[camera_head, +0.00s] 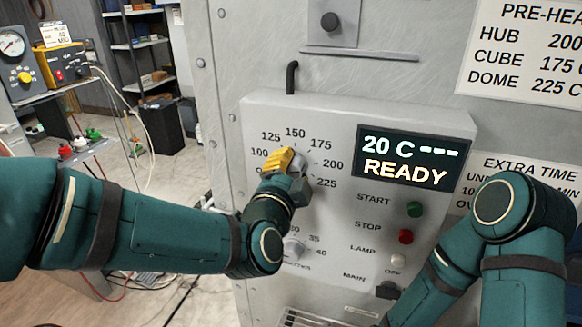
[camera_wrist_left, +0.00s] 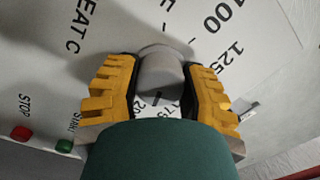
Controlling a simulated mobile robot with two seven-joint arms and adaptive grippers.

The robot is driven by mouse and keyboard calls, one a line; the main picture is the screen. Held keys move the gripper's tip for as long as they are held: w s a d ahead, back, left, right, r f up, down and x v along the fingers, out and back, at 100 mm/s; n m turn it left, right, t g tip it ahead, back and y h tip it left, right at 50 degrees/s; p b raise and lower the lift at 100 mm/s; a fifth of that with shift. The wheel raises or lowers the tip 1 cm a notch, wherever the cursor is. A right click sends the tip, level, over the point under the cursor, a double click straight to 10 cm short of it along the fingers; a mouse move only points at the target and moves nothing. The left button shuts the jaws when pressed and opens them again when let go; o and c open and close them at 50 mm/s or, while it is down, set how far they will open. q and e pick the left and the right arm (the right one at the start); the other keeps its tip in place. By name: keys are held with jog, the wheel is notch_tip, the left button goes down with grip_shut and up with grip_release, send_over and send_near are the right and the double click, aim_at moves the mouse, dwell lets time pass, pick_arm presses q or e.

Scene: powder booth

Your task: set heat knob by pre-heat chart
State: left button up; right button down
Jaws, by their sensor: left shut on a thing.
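The heat knob is a grey round knob (camera_wrist_left: 162,72) in the left wrist view, between two yellow fingers. My left gripper (camera_wrist_left: 160,92) is shut on it. In the head view my left gripper (camera_head: 284,162) covers the knob on the oven panel (camera_head: 345,120), so its pointer cannot be read. The dial figures around it run from 100 to 225. The pre-heat chart (camera_head: 530,50) at top right lists HUB 200, CUBE 175 C and DOME 225 C. The display (camera_head: 410,159) reads 20 C, dashes and READY. My right gripper is out of view.
A green START button (camera_head: 414,209), a red STOP button (camera_head: 406,236) and a lamp switch (camera_head: 397,258) sit right of the dial. A smaller timer knob (camera_head: 293,249) is below my left wrist. A black hook (camera_head: 291,77) sticks up above the panel.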

pick_arm(q)
jog(key=shift+m, duration=0.6)
jog(key=o, duration=1.2)
jog(key=shift+w, duration=0.1)
jog(key=shift+o, duration=0.2)
